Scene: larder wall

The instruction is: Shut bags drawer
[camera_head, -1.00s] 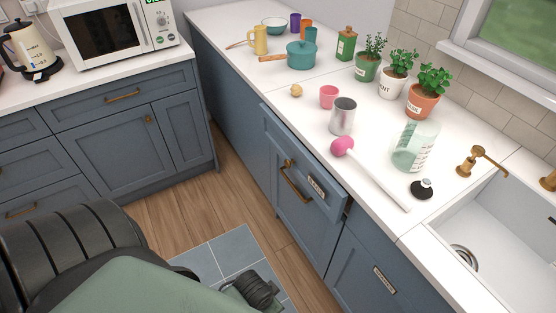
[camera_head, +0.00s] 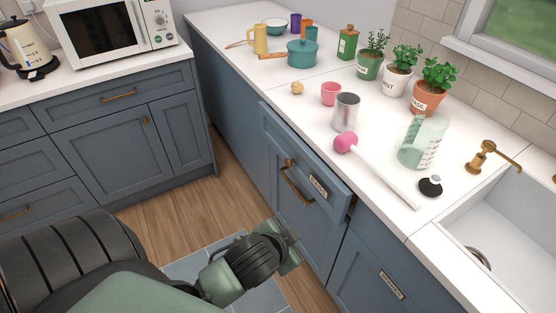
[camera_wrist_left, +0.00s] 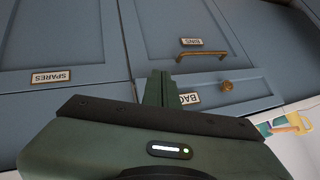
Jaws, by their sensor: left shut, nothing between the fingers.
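The bags drawer (camera_head: 288,143) is a blue-grey front with a brass knob and a BAGS label (camera_head: 318,186), just under the white counter. It stands slightly out from the cabinet, with a dark gap at its right end. My left gripper (camera_head: 292,243) is low in front of the cabinet, below the drawer in the picture. In the left wrist view, its shut fingers (camera_wrist_left: 158,88) point toward the cabinet and cover part of the BAGS label (camera_wrist_left: 190,98). The drawer knob (camera_wrist_left: 226,86) is to their right. Contact cannot be told. My right gripper is not in view.
A BINS door with a brass bar handle (camera_head: 297,187) is below the drawer. A SPARES front (camera_wrist_left: 50,77) is beside it. A pink-headed white stick (camera_head: 378,170), a metal can (camera_head: 346,112) and a jug (camera_head: 422,143) stand or lie on the counter above.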

